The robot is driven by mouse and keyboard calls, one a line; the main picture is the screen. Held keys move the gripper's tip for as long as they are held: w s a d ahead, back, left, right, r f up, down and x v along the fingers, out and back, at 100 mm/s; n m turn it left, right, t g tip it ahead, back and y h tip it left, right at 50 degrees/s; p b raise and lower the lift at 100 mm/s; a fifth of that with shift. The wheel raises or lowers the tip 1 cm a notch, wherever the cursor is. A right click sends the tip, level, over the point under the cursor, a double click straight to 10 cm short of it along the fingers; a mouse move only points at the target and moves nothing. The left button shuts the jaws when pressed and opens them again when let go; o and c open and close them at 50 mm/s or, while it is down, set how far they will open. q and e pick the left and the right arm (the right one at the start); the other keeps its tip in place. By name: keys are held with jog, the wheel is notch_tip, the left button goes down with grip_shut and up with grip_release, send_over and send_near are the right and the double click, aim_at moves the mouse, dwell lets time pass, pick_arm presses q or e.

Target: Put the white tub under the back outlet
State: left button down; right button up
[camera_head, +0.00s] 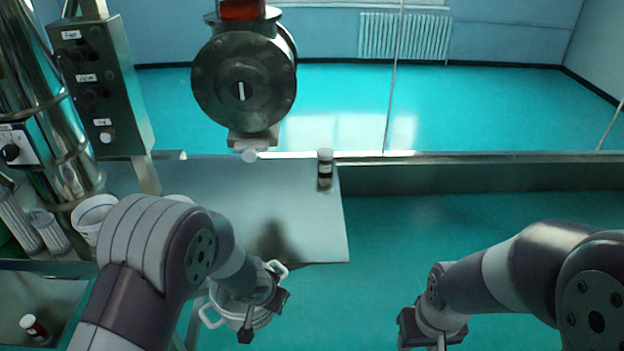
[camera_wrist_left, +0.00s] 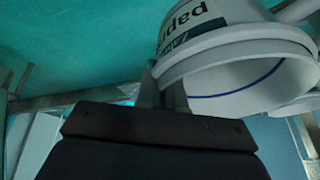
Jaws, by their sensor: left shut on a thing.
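A white tub (camera_head: 228,306) with side handles hangs from my left gripper (camera_head: 264,314), off the front edge of the bench. The left wrist view shows the tub (camera_wrist_left: 245,72) tilted in the picture, with a dark-lettered label and a blue line inside its rim. The fingers (camera_wrist_left: 162,94) are shut on its edge. A second white tub (camera_head: 92,212) stands by the steel sieve column at the left, partly behind my left arm.
The steel bench (camera_head: 300,225) is mostly clear. A dark jar with a white cap (camera_head: 325,168) stands near its back right edge. A control box (camera_head: 100,85) and the steel column (camera_head: 55,125) stand left. A round grey housing (camera_head: 243,85) hangs over the back.

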aim_at(235, 304)
pick_arm(q)
jog(key=w+a+f+n+b, duration=0.1)
jog(key=a+f+b, duration=0.1)
jog(key=a, duration=0.1)
jog(key=w+a+f+n+y+b, duration=0.1)
jog(key=a+f+n+b, duration=0.1)
jog(key=a+f, duration=0.1)
jog(key=w+a+f+n+y+b, duration=0.1)
jog(key=w+a+f+n+b, duration=0.1)
jog(key=a+f+b, duration=0.1)
jog(key=shift+a+f, duration=0.1)
jog(key=shift+a, duration=0.2)
jog(key=s+f, duration=0.4)
jog(key=shift+s+a+f, duration=0.1)
jog(key=shift+f, duration=0.15)
pick_arm(e)
notch_tip(235, 304, down, 9)
jog(key=shift+w, duration=0.1)
